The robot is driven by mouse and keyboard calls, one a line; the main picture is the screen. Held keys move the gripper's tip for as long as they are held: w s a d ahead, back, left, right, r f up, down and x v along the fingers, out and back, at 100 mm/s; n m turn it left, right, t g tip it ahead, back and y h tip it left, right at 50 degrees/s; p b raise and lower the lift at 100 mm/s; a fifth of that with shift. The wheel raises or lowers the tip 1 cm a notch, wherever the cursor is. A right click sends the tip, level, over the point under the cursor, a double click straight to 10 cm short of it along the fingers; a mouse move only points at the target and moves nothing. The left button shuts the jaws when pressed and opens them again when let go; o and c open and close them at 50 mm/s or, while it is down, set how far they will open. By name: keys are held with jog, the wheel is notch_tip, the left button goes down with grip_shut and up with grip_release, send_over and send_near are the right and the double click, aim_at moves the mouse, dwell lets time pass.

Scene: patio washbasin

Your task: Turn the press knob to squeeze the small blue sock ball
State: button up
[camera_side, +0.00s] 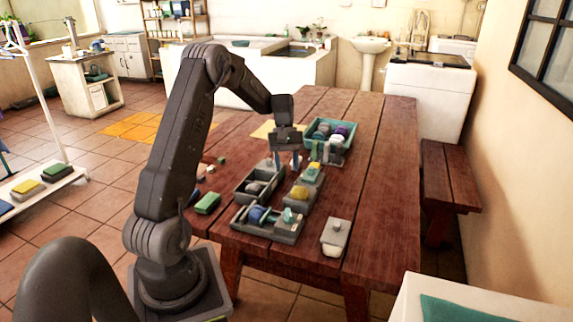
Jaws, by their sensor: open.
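A grey press-like fixture (286,236) sits near the table's front edge. A small blue ball (257,214) lies in its left part, and a teal knob (290,215) is at its right part. Whether the ball is being squeezed is too small to tell. My gripper (287,162) points down over the middle of the table, behind the fixture and apart from the knob. Its two fingers are spread and nothing shows between them.
A grey tray (240,196) with grey balls stands behind the fixture. A teal crate (347,127) with several balls is farther back. Sponges (208,203), a yellow ball (299,192) and a pale block (336,232) lie nearby. The table's right side is clear.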

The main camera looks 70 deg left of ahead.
aim_at(289, 212)
jog(key=shift+n+t, duration=0.3)
jog(key=shift+n, duration=0.5)
jog(key=x, duration=1.3)
jog(key=shift+s+d+f, duration=0.2)
jog(key=shift+s+f, duration=0.15)
jog(key=shift+s, duration=0.05)
jog(key=shift+c, duration=0.3)
grip_shut()
